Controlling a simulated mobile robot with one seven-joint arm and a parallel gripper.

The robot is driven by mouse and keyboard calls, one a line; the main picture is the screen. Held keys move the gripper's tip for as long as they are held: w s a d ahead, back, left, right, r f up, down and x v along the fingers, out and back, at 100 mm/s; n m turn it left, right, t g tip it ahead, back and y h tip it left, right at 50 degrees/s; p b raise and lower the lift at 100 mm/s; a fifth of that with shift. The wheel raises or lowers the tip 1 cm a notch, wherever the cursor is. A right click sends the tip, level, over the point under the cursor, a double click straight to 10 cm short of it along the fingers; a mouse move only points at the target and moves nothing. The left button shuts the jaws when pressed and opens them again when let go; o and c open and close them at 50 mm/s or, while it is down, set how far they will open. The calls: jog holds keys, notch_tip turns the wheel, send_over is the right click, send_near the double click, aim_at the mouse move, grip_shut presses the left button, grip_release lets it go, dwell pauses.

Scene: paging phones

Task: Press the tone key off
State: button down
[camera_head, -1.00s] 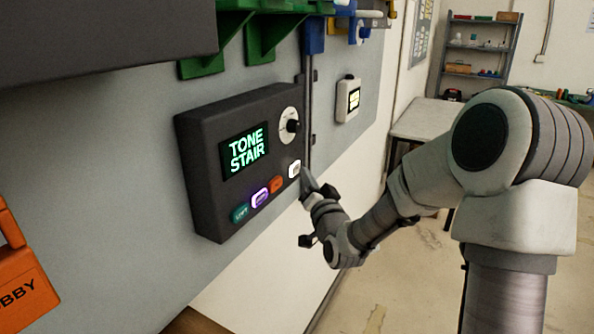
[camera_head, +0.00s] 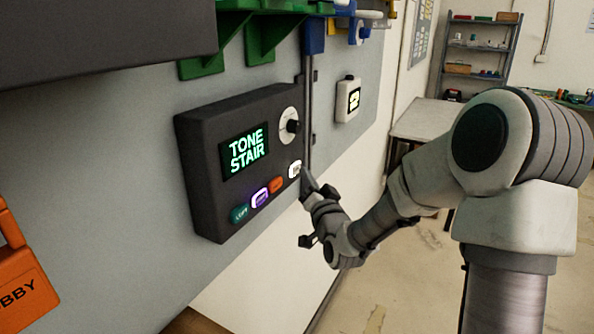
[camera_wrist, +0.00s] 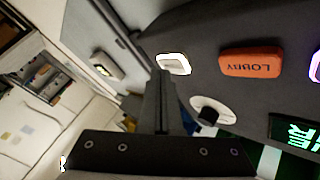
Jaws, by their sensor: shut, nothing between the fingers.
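A dark wall panel (camera_head: 200,150) has a screen (camera_head: 244,151) reading "TONE STAIR" in green. A row of keys runs along its lower edge: a teal key (camera_head: 240,213), a purple key (camera_head: 260,197), an orange key (camera_head: 277,185) and a white key (camera_head: 295,169) at the right end. The white key's rim is brightly lit; it also shows in the wrist view (camera_wrist: 174,63). I cannot read its label. My gripper (camera_head: 309,182) is shut and empty, just below and right of the white key. In the wrist view its fingertips (camera_wrist: 163,76) appear beside that key; contact cannot be told.
A knob (camera_head: 291,126) sits above the white key. A small white wall box (camera_head: 348,99) is to the right. Green brackets (camera_head: 262,40) hang above the panel, and an orange handset (camera_head: 22,285) is at lower left.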

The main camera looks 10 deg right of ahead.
jog(key=shift+w+a, duration=0.1)
dwell(0.6)
jog(key=shift+w+a+b, duration=0.2)
jog(key=shift+a+b, duration=0.1)
jog(key=shift+b, duration=0.15)
jog(key=shift+d, duration=0.1)
jog(key=shift+s+d, duration=0.3)
jog(key=shift+b, duration=0.3)
jog(key=s+d, duration=0.3)
jog(key=d, duration=0.2)
jog(key=shift+s+b, duration=0.25)
jog(key=shift+b, duration=0.1)
jog(key=shift+a, duration=0.1)
